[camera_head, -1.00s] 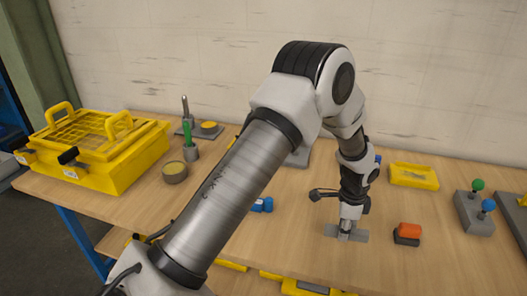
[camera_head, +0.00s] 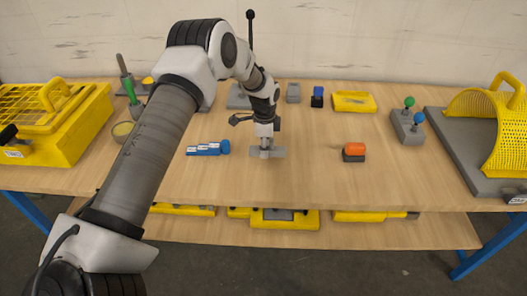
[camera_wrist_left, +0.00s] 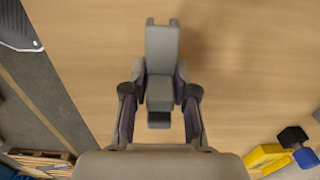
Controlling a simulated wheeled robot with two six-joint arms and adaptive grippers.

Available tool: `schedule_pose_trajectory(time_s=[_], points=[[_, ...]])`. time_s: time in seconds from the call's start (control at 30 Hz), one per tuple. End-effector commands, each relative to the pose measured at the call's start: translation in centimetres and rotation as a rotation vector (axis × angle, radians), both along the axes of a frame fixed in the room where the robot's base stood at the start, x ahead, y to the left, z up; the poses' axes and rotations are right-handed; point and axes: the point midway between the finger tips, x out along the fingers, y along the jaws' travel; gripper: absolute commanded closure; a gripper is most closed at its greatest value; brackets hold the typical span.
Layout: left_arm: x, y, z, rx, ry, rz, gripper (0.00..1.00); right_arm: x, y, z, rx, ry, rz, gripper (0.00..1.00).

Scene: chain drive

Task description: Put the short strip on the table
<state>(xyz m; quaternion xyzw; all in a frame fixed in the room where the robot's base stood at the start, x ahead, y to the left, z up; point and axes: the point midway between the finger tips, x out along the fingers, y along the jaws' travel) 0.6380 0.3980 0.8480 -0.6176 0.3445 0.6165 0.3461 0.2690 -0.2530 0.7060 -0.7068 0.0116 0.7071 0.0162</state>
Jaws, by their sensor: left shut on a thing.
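My left gripper (camera_head: 266,146) is shut on the short strip, a flat grey bar (camera_head: 277,153), at the middle of the table (camera_head: 300,185). The strip's ends stick out to both sides of the fingers. In the left wrist view, the strip (camera_wrist_left: 162,45) sits between the two fingertips (camera_wrist_left: 160,92), with wood behind it. I cannot tell whether the strip touches the table. My right gripper is not in view.
Blue pieces (camera_head: 205,148) lie left of the strip. An orange-and-dark block (camera_head: 353,151) stands to the right. Grey blocks, a yellow tray (camera_head: 354,102) and a knobbed stand (camera_head: 407,127) are behind. Yellow cages flank the table. Bare wood lies in front.

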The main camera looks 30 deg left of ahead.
Motion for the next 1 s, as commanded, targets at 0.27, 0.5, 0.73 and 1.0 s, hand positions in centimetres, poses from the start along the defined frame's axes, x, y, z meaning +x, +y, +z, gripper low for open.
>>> schedule_pose_trajectory(time_s=[0.27,0.5,0.73,1.0], points=[[0.2,0.5,-3.2,0.000,0.001,-0.001,1.00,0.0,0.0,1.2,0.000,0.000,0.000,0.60],[0.2,0.5,-3.7,0.000,0.000,-0.001,1.00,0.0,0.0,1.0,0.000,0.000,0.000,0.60],[0.2,0.5,-3.9,0.000,0.000,-0.001,0.48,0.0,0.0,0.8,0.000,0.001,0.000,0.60],[0.2,0.5,-3.6,0.000,0.000,-0.001,0.48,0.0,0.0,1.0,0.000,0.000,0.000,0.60]])
